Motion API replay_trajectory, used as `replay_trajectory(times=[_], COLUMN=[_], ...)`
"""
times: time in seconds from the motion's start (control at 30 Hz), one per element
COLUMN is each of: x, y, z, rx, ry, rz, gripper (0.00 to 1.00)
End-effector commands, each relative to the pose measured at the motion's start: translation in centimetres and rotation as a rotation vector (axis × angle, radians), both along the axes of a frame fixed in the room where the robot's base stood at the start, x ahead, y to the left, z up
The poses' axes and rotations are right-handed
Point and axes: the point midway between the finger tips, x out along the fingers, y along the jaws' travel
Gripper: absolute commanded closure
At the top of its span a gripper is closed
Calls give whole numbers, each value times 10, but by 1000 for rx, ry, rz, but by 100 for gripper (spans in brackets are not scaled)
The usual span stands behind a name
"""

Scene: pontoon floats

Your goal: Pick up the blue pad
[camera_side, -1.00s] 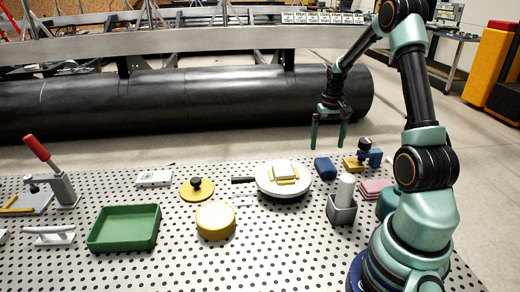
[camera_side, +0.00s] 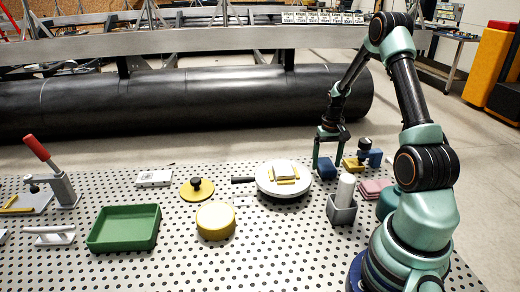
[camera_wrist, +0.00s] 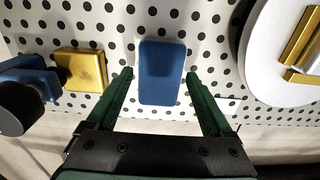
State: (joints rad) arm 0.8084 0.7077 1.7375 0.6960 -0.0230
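The blue pad (camera_side: 326,168) lies on the perforated table, to the right of the round white plate. In the wrist view the blue pad (camera_wrist: 162,73) shows as a rounded rectangle, with the perforated surface clear around it. My gripper (camera_side: 330,170) is lowered over the pad, with its green fingers on either side of it. In the wrist view my gripper (camera_wrist: 159,76) is open, and a gap shows between each fingertip and the pad. I cannot tell how far the fingertips are above the table.
A yellow block (camera_wrist: 82,70) and a blue piece with a dark knob (camera_side: 370,152) stand just right of the pad. The round white plate (camera_side: 269,190) is on its left. A grey holder with a white cylinder (camera_side: 342,207) stands in front.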

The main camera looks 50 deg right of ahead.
Motion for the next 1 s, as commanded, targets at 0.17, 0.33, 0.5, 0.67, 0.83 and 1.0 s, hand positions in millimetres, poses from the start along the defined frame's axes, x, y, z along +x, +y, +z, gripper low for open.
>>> replay_trajectory(times=[0.17, 0.33, 0.5, 0.67, 0.83, 1.0], x=[0, 0, 0, 1, 1, 1], y=[0, 0, 0, -1, -1, -1], z=[0, 0, 4, 19, 55, 106], rx=[0, 0, 0, -2, -6, -6], ry=[0, 0, 0, -2, -6, -6], rz=[0, 0, 0, 0, 0, 0], gripper=[84, 84, 84, 84, 84, 84])
